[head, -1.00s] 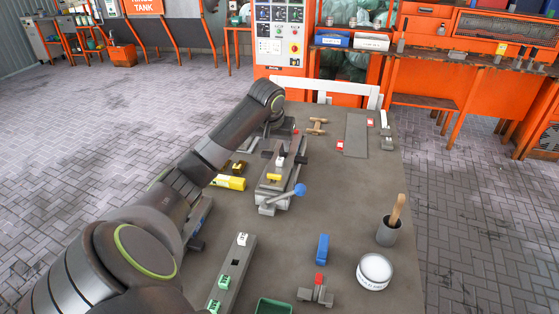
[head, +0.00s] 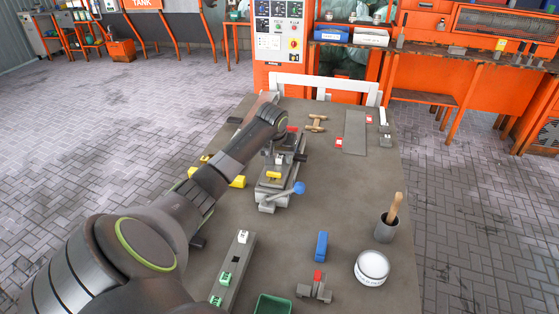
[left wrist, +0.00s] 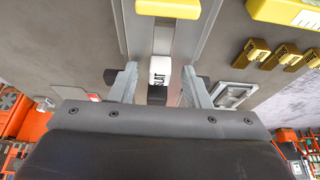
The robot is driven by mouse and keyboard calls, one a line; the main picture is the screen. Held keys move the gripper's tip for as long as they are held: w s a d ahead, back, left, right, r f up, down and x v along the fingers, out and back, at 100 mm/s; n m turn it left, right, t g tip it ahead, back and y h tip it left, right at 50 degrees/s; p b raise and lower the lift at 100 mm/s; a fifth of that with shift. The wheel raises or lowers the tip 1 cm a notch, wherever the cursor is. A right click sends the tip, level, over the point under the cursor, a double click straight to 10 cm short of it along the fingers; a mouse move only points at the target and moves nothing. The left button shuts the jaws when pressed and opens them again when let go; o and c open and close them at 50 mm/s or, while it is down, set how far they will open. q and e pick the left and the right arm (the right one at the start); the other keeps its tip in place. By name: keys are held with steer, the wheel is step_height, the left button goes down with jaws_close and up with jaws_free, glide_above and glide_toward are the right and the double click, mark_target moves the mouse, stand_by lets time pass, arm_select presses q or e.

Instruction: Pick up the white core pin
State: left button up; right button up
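A white core pin (left wrist: 160,71) with dark lettering stands in the channel of the grey fixture (left wrist: 190,35) in the left wrist view. It also shows small and partly hidden in the head view (head: 279,159). My left gripper (left wrist: 160,88) is open, its two fingers on either side of the white pin with visible gaps. Another white piece (head: 243,237) sits in a grey rack (head: 236,262) at the front. My right gripper is not in view.
A yellow block (left wrist: 168,8) sits on the fixture. A blue block (head: 321,246), a white tin (head: 372,268) and a cup with a wooden handle (head: 387,228) stand right. Table space right of the fixture is clear.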

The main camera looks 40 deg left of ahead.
arm_select(q)
jaws_close()
steer(key=shift+r, duration=0.15)
